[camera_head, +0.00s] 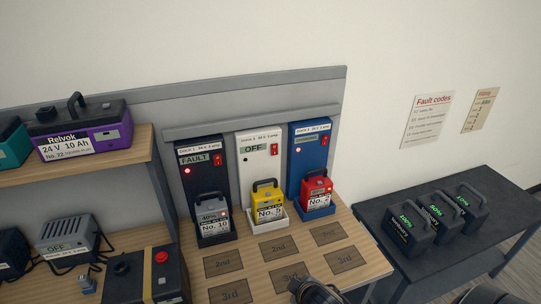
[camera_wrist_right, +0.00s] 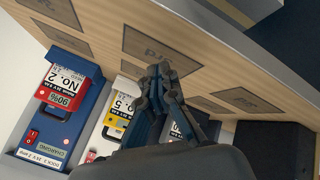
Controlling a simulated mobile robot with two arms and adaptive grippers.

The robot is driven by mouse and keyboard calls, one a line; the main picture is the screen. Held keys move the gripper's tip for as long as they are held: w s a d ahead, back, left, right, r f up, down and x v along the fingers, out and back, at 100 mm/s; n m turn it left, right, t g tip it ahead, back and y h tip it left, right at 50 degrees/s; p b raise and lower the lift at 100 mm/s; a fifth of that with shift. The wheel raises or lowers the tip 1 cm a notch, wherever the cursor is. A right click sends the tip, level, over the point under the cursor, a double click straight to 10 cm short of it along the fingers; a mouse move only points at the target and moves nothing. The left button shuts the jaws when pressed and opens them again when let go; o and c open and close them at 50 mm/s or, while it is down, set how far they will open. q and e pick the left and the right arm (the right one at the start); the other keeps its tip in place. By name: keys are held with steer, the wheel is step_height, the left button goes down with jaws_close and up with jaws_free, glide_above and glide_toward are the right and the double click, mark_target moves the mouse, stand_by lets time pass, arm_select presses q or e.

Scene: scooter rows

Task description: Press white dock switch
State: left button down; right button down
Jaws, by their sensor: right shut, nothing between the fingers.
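The white dock (camera_head: 244,165) stands between a black dock and a blue dock against the back panel. Its display reads OFF, and its red switch (camera_head: 274,149) sits to the right of the display. A yellow battery (camera_head: 268,204) marked No. 5 sits in its tray. In the right wrist view the white dock (camera_wrist_right: 113,130) is partly hidden behind my right gripper, with the yellow battery (camera_wrist_right: 124,103) beside the fingers. My right gripper (camera_wrist_right: 160,72) is shut and empty, above the wooden bench and apart from the switch. My left gripper is not in view.
The black dock (camera_head: 193,161) reads FAULT and holds a grey battery (camera_head: 211,216). The blue dock (camera_head: 309,146) holds a red battery (camera_head: 316,189). Labelled dark pads (camera_head: 278,246) lie flat on the bench front. A shelf and black control box (camera_head: 140,280) are at left.

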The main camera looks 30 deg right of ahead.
steer(key=w+d+r+n+t, duration=0.4)
steer(key=w+r, duration=0.4)
steer(key=r, duration=0.2)
steer(key=w+d+r+n+t+h+p, duration=0.1)
steer(key=w+d+r+n+t, duration=0.3)
steer(key=w+r, duration=0.4)
step_height(320, 180, up, 3)
steer(key=shift+d+r+n, duration=0.15)
steer(key=shift+d+n, duration=0.45)
steer(key=shift+n, duration=0.2)
steer(key=p, duration=0.3)
glide_toward(275, 154)
steer(key=x, duration=0.7)
